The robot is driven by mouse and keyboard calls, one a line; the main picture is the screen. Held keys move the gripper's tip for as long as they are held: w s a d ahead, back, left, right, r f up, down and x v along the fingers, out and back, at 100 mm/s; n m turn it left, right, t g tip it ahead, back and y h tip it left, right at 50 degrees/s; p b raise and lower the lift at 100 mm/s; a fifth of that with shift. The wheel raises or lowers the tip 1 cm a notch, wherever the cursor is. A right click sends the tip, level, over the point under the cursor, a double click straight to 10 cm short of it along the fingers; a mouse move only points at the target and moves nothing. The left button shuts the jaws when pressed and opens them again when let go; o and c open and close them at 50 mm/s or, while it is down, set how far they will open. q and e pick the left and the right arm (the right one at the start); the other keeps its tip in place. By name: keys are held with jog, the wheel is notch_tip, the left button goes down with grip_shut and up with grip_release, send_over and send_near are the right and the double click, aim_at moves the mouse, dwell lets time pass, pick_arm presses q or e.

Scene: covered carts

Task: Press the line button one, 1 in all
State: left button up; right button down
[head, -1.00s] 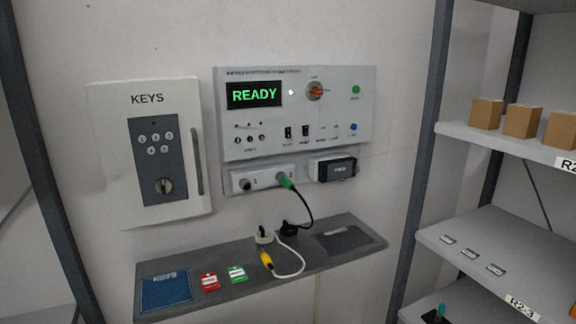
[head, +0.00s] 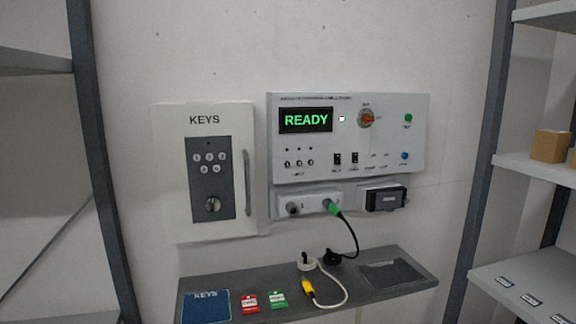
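A white control panel (head: 385,133) hangs on the wall, with a black display (head: 306,120) reading READY in green. A green button (head: 408,118) is at its upper right and a blue button (head: 404,156) at its lower right. Their labels are too small to read surely, so I cannot tell which is the line button. An orange-red rotary knob (head: 367,118), two black switches and a row of three small knobs are also on the panel. A small light (head: 342,118) shows beside the display. Neither of my grippers is in view.
A white KEYS box (head: 167,180) with a keypad hangs left of the panel. A green plug (head: 333,208) sits in socket 2 below. A grey ledge (head: 350,298) juts out under it, holding a blue booklet, tags and a yellow-ended cable. Shelving stands on both sides.

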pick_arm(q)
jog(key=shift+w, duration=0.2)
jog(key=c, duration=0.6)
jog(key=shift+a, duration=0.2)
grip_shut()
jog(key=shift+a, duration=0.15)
